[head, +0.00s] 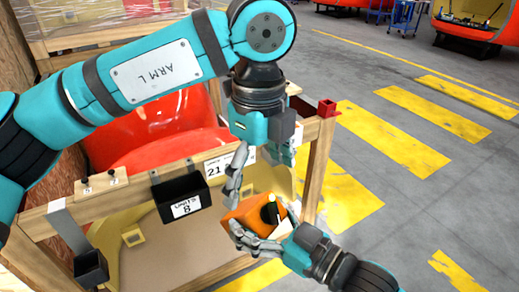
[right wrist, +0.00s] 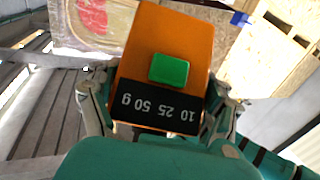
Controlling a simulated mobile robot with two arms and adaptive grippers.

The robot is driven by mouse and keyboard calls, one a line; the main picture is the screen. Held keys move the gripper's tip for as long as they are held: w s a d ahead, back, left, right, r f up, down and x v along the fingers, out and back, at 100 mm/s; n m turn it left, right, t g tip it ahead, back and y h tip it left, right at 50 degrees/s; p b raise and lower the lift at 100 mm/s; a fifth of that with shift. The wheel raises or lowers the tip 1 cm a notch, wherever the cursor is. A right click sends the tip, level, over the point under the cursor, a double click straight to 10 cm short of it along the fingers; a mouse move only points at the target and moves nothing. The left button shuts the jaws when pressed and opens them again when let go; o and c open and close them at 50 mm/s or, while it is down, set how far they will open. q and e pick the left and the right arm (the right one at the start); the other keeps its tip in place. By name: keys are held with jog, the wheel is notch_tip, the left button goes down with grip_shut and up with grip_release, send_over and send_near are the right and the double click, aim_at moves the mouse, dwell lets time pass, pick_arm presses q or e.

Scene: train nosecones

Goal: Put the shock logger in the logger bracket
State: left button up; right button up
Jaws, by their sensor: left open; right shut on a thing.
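The shock logger is an orange box (head: 240,217) held in front of the wooden frame, tilted in the head view. In the right wrist view its orange face (right wrist: 167,45) shows a green button and a black strip reading 10 25 50 g. My right gripper (head: 255,223) is shut on it, with fingers on both sides. My left gripper (head: 262,178) is open, just above the logger; whether it touches is unclear. A dark open-topped holder (head: 91,270) on a grey strap at the lower left looks like the logger bracket.
A black bin (head: 181,198) labelled 8 hangs on the wooden frame (head: 130,190), near a card (head: 216,167) reading 21. A red nosecone (head: 150,130) lies behind the rail. A small red block (head: 327,108) sits at the frame's corner. Yellow-striped floor (head: 400,140) is clear at right.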

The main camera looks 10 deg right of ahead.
aim_at(260, 200)
pick_arm(q)
notch_tip(260, 200, down, 6)
jog(key=shift+f, duration=0.1)
dwell(0.4)
jog(key=c, duration=1.3)
jog(key=shift+c, duration=0.9)
pick_arm(e)
jog(key=o, duration=1.3)
jog(key=shift+o, duration=0.9)
